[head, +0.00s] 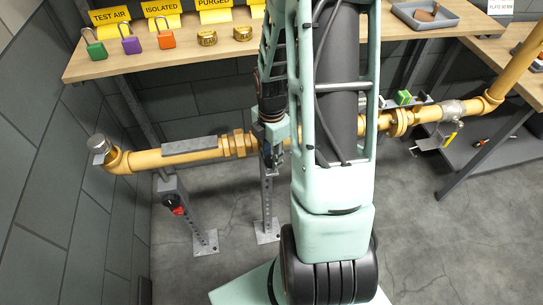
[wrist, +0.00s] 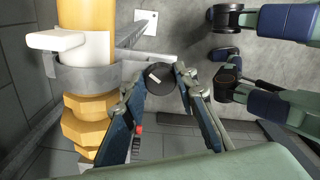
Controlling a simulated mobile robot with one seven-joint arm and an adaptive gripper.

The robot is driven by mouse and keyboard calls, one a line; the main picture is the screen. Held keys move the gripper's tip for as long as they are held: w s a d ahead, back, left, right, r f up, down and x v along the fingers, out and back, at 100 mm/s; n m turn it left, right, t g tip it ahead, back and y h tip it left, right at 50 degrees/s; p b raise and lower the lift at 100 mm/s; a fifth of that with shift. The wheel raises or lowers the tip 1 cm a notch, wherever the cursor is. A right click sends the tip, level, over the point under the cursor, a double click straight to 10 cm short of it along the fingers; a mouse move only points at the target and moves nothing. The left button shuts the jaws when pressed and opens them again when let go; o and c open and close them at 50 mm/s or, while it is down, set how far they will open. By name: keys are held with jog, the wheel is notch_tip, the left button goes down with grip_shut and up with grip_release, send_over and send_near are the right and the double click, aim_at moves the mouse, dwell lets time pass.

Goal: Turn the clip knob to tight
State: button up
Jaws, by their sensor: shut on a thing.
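The clip knob (wrist: 160,78) is a round black knob with a pale mark, in the middle of the wrist view. It sits beside a grey clip band (wrist: 99,77) that goes around the yellow pipe (wrist: 88,14). My gripper (wrist: 161,80) is shut on the knob, with one finger on each side of it. In the head view my gripper (head: 272,152) is at the pipe, left of my arm. The knob cannot be made out there, and my arm covers part of the pipe.
The yellow pipe run (head: 140,159) crosses the room on grey perforated stands (head: 204,240). A stand at left carries a black and red part (head: 173,203). A wooden bench (head: 185,57) with padlocks, tags and yellow signs is behind. Bare floor (head: 430,235) lies at right.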

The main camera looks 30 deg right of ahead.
jog(key=m, duration=0.4)
jog(key=shift+m+b, duration=0.3)
jog(key=shift+b, duration=0.05)
jog(key=m, duration=0.3)
jog(key=shift+m+b, duration=0.4)
jog(key=m+b, duration=0.1)
jog(key=m, duration=0.3)
jog(key=shift+s, duration=0.1)
jog(key=m, duration=0.4)
jog(key=shift+a+b, duration=0.1)
jog(key=shift+b, duration=0.2)
jog(key=m, duration=0.3)
jog(key=shift+m, duration=0.3)
jog(key=m, duration=0.3)
jog(key=shift+m, duration=0.3)
jog(key=m+p, duration=0.1)
jog(key=m, duration=0.3)
jog(key=shift+a+m, duration=0.1)
jog(key=shift+m, duration=0.2)
jog(key=shift+m+p, duration=0.4)
jog(key=shift+m, duration=1.2)
